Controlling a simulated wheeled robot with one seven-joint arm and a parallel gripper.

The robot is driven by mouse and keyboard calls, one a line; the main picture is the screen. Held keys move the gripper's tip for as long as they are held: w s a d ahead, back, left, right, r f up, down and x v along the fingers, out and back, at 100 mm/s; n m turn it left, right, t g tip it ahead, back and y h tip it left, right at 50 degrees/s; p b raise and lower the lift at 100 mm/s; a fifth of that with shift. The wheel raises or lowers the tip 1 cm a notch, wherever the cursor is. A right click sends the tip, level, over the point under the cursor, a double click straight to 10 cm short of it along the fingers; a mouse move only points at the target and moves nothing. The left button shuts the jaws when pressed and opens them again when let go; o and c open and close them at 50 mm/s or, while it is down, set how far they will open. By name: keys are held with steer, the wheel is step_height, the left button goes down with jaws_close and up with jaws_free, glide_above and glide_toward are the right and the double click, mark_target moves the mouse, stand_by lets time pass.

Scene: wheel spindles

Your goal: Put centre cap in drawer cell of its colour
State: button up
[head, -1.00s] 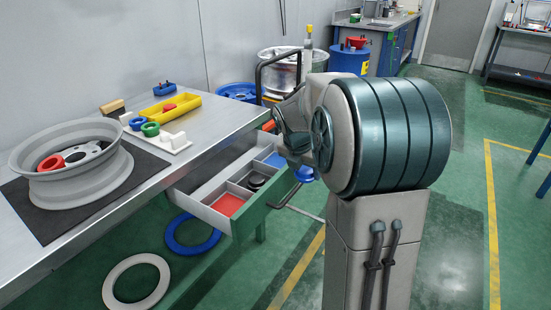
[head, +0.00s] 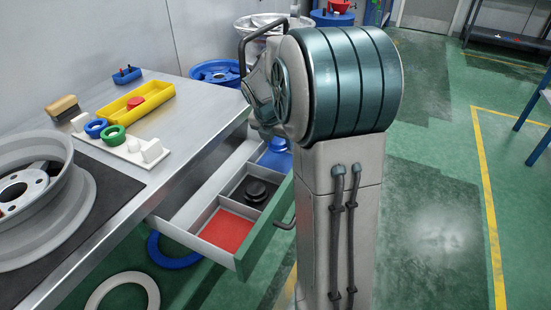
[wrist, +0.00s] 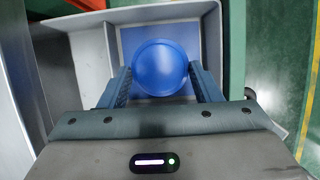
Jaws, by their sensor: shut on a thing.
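A round blue centre cap (wrist: 160,66) sits between the two fingers of my gripper (wrist: 160,76) in the wrist view; the fingers are shut on its sides. The cap is over the blue-floored cell (wrist: 128,40) of the open drawer (head: 160,226). I cannot tell if it touches the cell floor. In the head view my arm hides the fingers. The drawer's dark cell (head: 236,194) holds black caps (head: 257,190). Its red cell (head: 228,232) looks empty.
On the bench (head: 185,120) are a yellow tray (head: 150,92) with a red piece (head: 136,102), a white rack (head: 130,152) with blue and green rings, a brush (head: 62,107) and a wheel rim (head: 80,215). Rings lie on the floor under the drawer.

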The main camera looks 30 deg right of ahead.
mark_target(276, 152)
step_height(276, 152, down, 6)
steer(key=shift+f+b, duration=0.2)
steer(key=shift+b, duration=0.85)
steer(key=o, duration=1)
steer(key=shift+c, duration=0.2)
steer(key=p+v, duration=0.4)
steer(key=v, duration=0.8)
